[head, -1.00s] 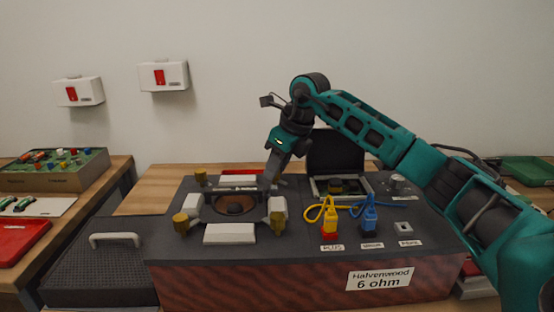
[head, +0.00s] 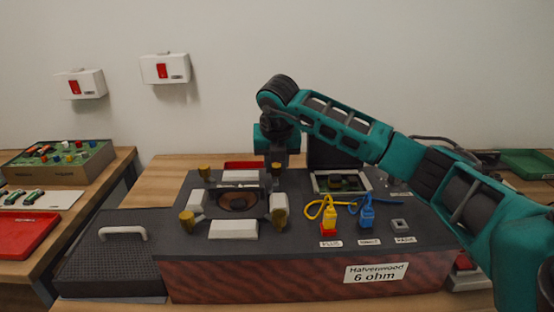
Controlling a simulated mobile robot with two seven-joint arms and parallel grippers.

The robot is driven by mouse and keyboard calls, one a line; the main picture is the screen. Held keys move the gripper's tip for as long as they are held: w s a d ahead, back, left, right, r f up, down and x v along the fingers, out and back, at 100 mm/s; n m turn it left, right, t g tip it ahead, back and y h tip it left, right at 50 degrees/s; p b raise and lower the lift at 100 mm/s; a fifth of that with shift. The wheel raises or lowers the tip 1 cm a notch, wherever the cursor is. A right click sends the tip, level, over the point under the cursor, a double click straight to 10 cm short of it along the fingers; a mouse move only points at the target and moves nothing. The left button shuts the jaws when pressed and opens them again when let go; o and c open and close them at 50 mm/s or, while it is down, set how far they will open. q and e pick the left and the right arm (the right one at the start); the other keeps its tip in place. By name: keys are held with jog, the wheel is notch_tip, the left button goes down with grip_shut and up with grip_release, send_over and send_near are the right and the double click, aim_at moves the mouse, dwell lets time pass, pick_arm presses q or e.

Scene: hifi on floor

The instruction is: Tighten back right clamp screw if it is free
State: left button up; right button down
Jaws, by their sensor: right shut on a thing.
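The back right clamp screw (head: 276,168) is a brass-coloured knob at the far right corner of the clamp around the brown speaker cone (head: 238,201). My right gripper (head: 276,163) points straight down from above and is shut on this screw. The fingers cover part of it, so how deep it sits is hard to tell. The other brass screws stand at the back left (head: 204,171), front left (head: 187,222) and front right (head: 281,218). My left gripper is out of view.
To the right are a yellow plug (head: 329,218), a blue plug (head: 367,212) and a grey switch (head: 400,225) on the dark box top (head: 310,245). My right arm crosses above the box's right side. A grey handle (head: 122,232) stands at left.

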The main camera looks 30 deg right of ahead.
jog(key=m+h, duration=0.1)
jog(key=m, duration=0.1)
jog(key=shift+a+r+m+g, duration=0.1)
jog(key=shift+m+g, duration=0.2)
jog(key=shift+m, duration=0.1)
jog(key=m+p, duration=0.1)
jog(key=m, duration=0.2)
jog(key=shift+w+g+h, duration=0.1)
jog(key=shift+g+h, duration=0.3)
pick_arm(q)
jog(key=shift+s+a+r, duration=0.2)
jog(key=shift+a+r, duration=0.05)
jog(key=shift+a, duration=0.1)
pick_arm(e)
jog(key=shift+m+g, duration=0.3)
jog(key=shift+m, duration=0.4)
jog(key=c, duration=0.9)
grip_release()
pick_arm(q)
jog(key=p, duration=0.1)
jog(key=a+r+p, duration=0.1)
jog(key=p, duration=0.1)
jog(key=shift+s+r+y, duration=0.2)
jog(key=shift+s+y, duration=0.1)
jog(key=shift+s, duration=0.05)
pick_arm(e)
jog(key=v, duration=1.2)
jog(key=shift+a+r, duration=0.25)
jog(key=shift+r, duration=0.1)
